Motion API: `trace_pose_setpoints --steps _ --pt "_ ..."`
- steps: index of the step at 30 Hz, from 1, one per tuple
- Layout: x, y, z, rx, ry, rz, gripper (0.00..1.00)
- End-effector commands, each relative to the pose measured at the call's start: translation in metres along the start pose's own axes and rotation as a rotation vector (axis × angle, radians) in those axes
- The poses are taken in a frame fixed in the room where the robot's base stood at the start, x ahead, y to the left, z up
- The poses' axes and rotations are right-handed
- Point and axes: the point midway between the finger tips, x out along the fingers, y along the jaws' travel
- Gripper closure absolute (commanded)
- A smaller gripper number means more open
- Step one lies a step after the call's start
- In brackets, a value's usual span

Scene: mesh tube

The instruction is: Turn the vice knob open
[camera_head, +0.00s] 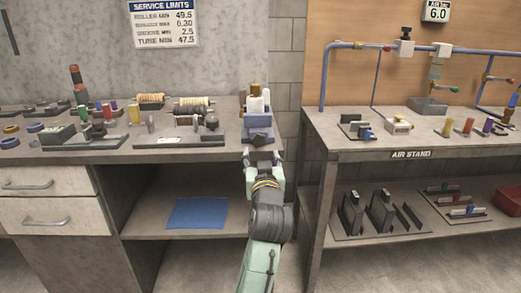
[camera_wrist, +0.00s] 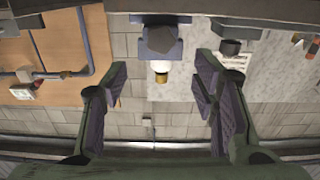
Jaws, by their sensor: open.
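The vice (camera_head: 258,122) is blue-grey and stands at the right front corner of the left workbench, with a pale cylinder and a brass-coloured piece on top. In the wrist view, which looks upside down, the vice (camera_wrist: 143,48) is at top centre, and a dark grey faceted knob (camera_wrist: 163,38) covers its near face. In the head view a small dark knob (camera_head: 259,140) shows low on its front. My gripper (camera_head: 263,158) is open and empty just in front of and below the knob. In the wrist view its fingers (camera_wrist: 160,88) stand wide apart on either side of it, apart from it.
The workbench (camera_head: 75,155) holds a roller fixture (camera_head: 178,138), coloured cylinders and rings left of the vice. A blue mat (camera_head: 197,213) lies on the shelf below. The air stand table (camera_head: 440,150) is to the right, across a narrow gap.

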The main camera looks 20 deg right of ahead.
Motion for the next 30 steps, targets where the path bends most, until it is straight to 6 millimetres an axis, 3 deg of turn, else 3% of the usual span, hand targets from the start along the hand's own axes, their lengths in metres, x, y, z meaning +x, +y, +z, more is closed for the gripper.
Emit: trace_pose_setpoints --steps 15,21,30 --pt "0.087 -0.001 -0.002 0.003 -0.001 -0.002 0.46" --pt "0.101 -0.001 -0.001 0.003 0.0 -0.001 0.46" --pt "0.102 -0.001 0.0 0.003 0.0 -0.001 0.47"
